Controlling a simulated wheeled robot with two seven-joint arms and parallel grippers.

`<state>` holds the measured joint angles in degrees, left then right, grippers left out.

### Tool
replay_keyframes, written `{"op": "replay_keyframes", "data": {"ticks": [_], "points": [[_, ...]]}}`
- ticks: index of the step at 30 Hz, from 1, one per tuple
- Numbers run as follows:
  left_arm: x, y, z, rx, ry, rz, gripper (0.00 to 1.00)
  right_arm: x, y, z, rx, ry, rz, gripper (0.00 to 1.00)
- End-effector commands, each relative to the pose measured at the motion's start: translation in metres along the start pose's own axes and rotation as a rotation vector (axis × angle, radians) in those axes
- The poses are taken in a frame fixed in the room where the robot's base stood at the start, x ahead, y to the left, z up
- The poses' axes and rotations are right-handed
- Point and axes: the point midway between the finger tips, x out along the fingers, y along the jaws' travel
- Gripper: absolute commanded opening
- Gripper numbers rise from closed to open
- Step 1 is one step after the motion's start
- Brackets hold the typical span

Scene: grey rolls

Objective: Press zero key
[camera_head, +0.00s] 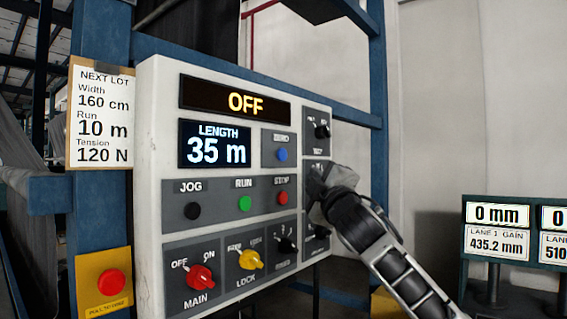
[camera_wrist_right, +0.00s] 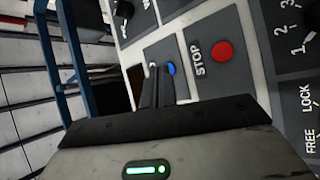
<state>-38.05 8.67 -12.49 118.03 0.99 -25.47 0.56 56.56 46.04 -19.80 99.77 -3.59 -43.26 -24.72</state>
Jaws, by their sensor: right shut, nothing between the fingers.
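The zero key is a round blue button (camera_head: 282,154) on a grey plate of the control panel (camera_head: 150,150), right of the length display (camera_head: 215,144) reading 35 m. It also shows in the right wrist view (camera_wrist_right: 171,69), just beyond my fingertips. My right gripper (camera_head: 318,178) is in front of the panel's right side, right of and below the blue button in the head view. Its fingers (camera_wrist_right: 157,88) are shut and empty, pointing toward the button's area. I cannot tell whether they touch the panel. My left gripper is not in view.
The red stop button (camera_head: 282,197) lies close below, with a green run button (camera_head: 245,203) and black jog button (camera_head: 192,210). Knobs, such as the red main switch (camera_head: 200,277), stick out lower down. A blue post (camera_head: 378,110) stands behind at right.

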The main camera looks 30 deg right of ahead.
Motion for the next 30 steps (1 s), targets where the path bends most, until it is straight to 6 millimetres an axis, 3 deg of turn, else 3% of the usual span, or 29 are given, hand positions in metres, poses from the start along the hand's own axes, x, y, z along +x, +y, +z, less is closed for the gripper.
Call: {"op": "replay_keyframes", "data": {"ticks": [1, 3, 7, 20, 30], "points": [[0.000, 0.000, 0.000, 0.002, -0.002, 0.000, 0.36, 0.003, 0.020, 0.003, -0.014, -0.011, 0.030, 0.00], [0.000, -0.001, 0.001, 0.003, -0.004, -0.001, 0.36, 0.005, 0.036, 0.005, -0.027, -0.021, 0.055, 0.00], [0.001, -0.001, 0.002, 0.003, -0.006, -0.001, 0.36, 0.006, 0.051, 0.007, -0.038, -0.029, 0.077, 0.00], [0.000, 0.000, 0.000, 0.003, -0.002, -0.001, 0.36, 0.008, 0.049, 0.005, -0.036, -0.030, 0.076, 0.00], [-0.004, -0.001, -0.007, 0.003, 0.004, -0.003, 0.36, 0.040, 0.031, -0.014, -0.032, -0.029, 0.076, 0.00]]}}
